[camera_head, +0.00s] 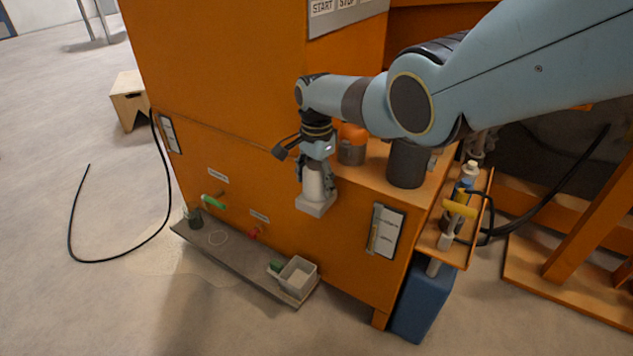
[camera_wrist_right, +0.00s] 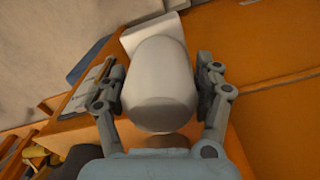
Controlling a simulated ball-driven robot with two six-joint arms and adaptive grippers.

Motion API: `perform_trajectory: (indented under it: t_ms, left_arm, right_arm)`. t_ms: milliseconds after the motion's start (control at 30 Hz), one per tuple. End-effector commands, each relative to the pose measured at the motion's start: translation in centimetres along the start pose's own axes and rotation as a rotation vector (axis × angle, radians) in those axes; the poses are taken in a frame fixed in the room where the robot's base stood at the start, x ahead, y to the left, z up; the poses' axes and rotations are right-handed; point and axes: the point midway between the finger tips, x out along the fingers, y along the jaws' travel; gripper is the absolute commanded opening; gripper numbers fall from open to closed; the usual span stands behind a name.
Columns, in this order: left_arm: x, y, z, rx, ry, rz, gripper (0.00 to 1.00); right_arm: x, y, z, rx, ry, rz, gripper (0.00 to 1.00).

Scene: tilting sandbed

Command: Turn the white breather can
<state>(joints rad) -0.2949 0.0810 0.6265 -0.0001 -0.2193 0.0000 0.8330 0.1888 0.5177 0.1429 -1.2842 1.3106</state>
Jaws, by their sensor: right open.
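The white breather can (camera_head: 314,184) stands out from the front of the orange cabinet, above a pale square block (camera_head: 316,207). In the right wrist view the rounded can (camera_wrist_right: 160,92) fills the middle, with the pale block (camera_wrist_right: 153,35) beyond it. My right gripper (camera_head: 318,178) is around the can from above. In the wrist view its open fingers (camera_wrist_right: 163,80) lie one on each side of the can. Whether the pads touch it is hard to tell. My left gripper is not in view.
An orange-topped jar (camera_head: 352,146) and a dark cylinder (camera_head: 407,163) stand close by on the cabinet ledge. A grey shelf (camera_head: 235,262) with a white tub (camera_head: 298,277) is below. A side tray (camera_head: 457,246) with tools is at right. The floor at left holds a loose black cable.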

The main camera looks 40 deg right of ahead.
Motion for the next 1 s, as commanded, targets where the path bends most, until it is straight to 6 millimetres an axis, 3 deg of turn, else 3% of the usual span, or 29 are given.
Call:
perform_trajectory:
  t_ms: [67,367,733,1000]
  left_arm:
    - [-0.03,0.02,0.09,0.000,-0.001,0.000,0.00]
    - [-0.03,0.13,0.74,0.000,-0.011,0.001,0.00]
    - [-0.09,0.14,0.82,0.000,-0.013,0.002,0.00]
    - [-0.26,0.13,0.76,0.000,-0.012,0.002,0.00]
  right_arm:
    - [-0.05,-0.02,0.02,0.000,0.000,0.000,0.67]
    - [-0.04,-0.01,0.02,0.000,0.000,0.000,0.28]
    - [-0.03,-0.02,0.03,-0.049,0.000,-0.001,0.27]
    - [-0.07,-0.08,0.05,-0.226,0.000,-0.001,0.27]
